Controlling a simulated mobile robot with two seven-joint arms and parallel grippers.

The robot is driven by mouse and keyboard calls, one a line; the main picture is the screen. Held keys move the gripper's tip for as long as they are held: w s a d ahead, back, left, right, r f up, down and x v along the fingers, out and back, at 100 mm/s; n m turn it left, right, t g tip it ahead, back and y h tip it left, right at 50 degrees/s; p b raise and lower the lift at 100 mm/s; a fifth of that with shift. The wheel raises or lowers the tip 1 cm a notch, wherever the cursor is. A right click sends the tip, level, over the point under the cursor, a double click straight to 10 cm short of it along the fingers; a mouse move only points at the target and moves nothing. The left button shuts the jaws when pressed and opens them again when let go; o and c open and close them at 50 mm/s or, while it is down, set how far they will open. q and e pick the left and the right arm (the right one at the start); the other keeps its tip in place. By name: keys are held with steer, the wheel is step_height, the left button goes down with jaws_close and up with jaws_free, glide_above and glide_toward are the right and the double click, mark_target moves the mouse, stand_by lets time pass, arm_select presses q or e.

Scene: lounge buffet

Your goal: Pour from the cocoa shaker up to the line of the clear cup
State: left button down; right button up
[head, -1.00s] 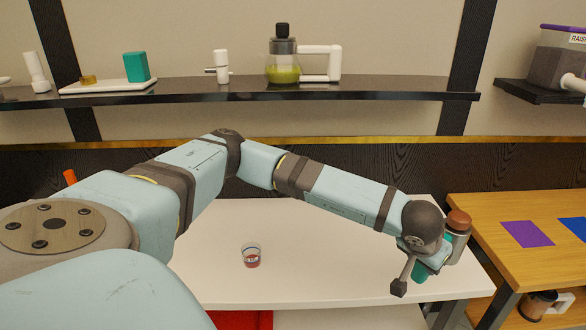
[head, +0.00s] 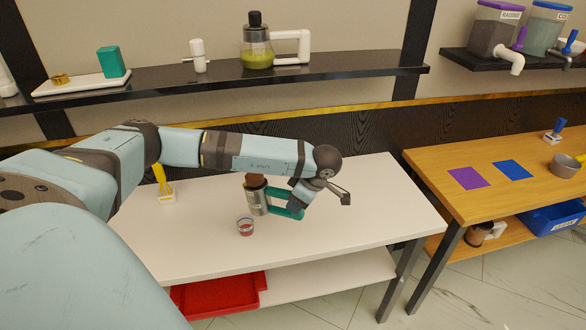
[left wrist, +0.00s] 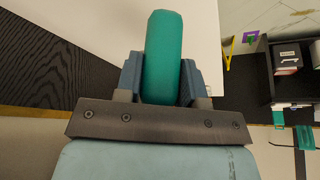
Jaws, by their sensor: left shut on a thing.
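The cocoa shaker (head: 257,201) has a metal body, a brown top and a green handle (head: 286,212). My left gripper (head: 298,200) is shut on that handle, which also shows between the fingers in the left wrist view (left wrist: 163,60). The shaker looks near upright, leaning slightly left, just behind and right of the clear cup. I cannot tell its height above the table. The clear cup (head: 246,227) stands upright on the white table (head: 340,225), with something reddish-brown low in it; its line is too small to make out. My right gripper is not in view.
A yellow item in a white holder (head: 167,195) stands at the table's left. A red tray (head: 215,296) lies on the lower shelf. The white table's right part is clear. A wooden table (head: 450,208) with purple and blue mats stands to the right.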

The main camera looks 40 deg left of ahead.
arm_select(q)
steer(key=shift+s+a+r+n, duration=0.2)
steer(key=shift+s+a+n, duration=0.1)
steer(key=shift+a+n, duration=0.2)
steer(key=shift+f, duration=0.1)
steer(key=shift+d, duration=0.15)
